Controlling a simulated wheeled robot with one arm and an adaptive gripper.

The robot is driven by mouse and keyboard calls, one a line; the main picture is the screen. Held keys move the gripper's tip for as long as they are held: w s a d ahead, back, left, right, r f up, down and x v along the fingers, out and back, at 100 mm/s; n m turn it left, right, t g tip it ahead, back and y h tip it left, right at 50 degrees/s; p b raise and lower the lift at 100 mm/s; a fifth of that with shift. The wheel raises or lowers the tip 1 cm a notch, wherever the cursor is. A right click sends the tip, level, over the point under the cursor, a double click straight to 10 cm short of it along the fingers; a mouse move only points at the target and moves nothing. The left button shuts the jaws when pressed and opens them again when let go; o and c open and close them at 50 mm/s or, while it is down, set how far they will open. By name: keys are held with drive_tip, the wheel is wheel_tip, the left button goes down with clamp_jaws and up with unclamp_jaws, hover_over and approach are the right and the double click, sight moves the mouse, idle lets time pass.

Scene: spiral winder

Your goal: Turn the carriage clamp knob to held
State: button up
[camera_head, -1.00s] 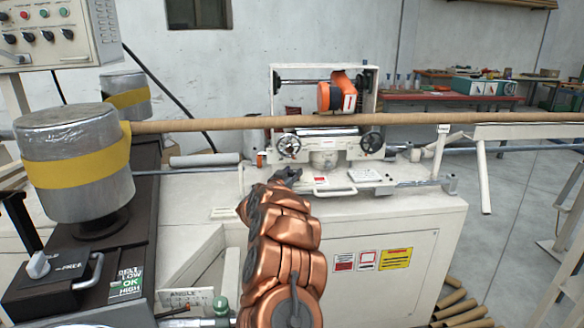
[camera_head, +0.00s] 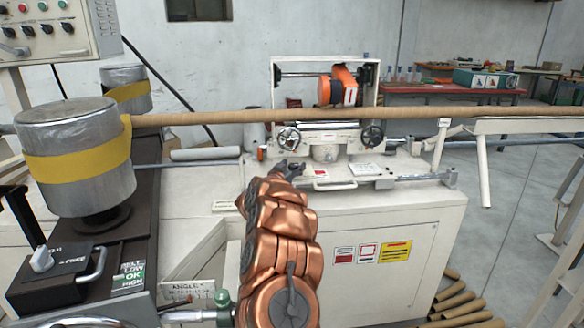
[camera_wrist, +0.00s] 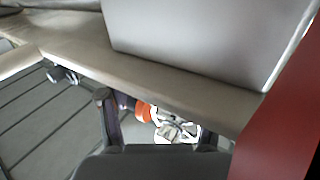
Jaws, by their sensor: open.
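The winder carriage (camera_head: 335,150) stands on the cream cabinet, with two handwheels on its front. A small orange knob (camera_head: 262,153) shows at its left end; I cannot read a label to confirm that it is the clamp knob. My gripper (camera_head: 290,168) is in front of the carriage's left handwheel (camera_head: 289,138), left of a white handle. In the wrist view, my gripper (camera_wrist: 158,132) is open, its dark fingers spread. An orange part (camera_wrist: 145,110) and a pale spoked wheel (camera_wrist: 175,128) show between the fingers, beyond them. No contact is visible.
A long brown tube (camera_head: 220,117) runs across above the carriage. A wrapped roll with a yellow band (camera_head: 75,165) stands at left, near a black box with a white knob (camera_head: 42,259). A red surface (camera_wrist: 280,125) fills the wrist view's right side.

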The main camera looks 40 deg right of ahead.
drive_tip(key=shift+a, duration=0.1)
drive_tip(key=shift+s+a+f, duration=0.1)
drive_tip(key=shift+s+a, duration=0.1)
drive_tip(key=shift+a, duration=0.35)
drive_tip(key=v, duration=1)
drive_tip(key=shift+s+a, duration=0.15)
drive_tip(key=shift+a, duration=0.15)
